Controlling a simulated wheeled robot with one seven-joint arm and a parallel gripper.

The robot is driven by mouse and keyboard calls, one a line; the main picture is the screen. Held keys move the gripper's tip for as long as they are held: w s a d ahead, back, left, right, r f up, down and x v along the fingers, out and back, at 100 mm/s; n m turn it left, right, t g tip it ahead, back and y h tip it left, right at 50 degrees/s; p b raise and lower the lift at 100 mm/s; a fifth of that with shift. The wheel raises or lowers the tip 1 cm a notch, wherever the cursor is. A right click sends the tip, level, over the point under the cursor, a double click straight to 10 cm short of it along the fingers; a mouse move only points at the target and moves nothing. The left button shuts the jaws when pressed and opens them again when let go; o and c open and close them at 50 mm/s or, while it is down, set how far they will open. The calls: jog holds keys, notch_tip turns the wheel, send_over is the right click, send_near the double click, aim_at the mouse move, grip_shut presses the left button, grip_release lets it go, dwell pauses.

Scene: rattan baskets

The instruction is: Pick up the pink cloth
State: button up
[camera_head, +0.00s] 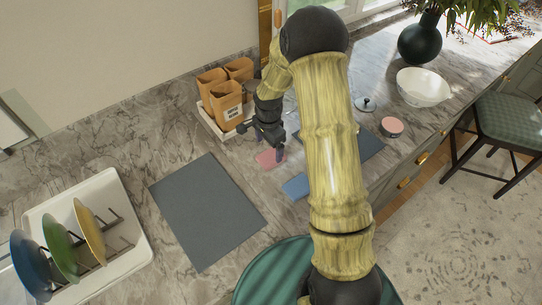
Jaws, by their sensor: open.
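The pink cloth (265,160) lies flat on the grey marble counter, left of my arm and near the tray of brown canisters. My gripper (265,149) is open and empty, at or just above the cloth, with one finger overlapping its right part in the picture. I cannot tell from this view whether the fingers touch the cloth. Part of the cloth is hidden behind the finger.
A white tray with brown canisters (228,101) stands just behind my gripper. A dark grey mat (207,212) lies to the left, and a blue item (296,187) lies at the right, partly behind my arm. A dish rack (130,262) with plates stands at far left.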

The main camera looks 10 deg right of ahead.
aim_at(270, 156)
dwell(0.3)
jog(key=shift+d+f+p, duration=0.2)
jog(key=shift+f+p, duration=1.1)
jog(key=shift+f, duration=1.3)
jog(key=shift+c, duration=0.5)
jog(key=c, duration=1)
